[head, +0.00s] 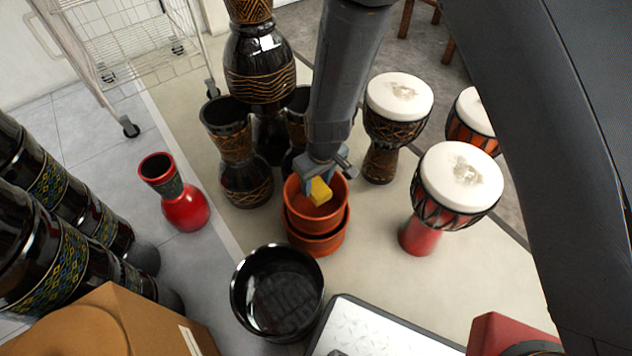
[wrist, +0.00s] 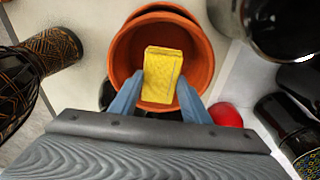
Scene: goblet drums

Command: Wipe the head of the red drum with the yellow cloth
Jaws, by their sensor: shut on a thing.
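The yellow cloth (head: 319,192) is a small folded block between the fingertips of my gripper (head: 322,184). In the wrist view the cloth (wrist: 162,75) sits between the blue-grey fingers of my gripper (wrist: 160,92), over the mouth of a terracotta pot. I cannot tell whether it touches the pot's inside. The red drum (head: 420,235) stands upright to the right of my gripper, with a red foot, dark patterned bowl and white head (head: 460,177). A greyish smudge marks that head. My gripper is shut on the cloth, away from the drum.
Two stacked terracotta pots (head: 315,237) are under my gripper. Another white-headed drum (head: 399,96) stands behind the red one's left. Dark drums (head: 258,65) stand at the back left. A black bowl (head: 277,292) and a red vase-shaped piece (head: 186,208) are left.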

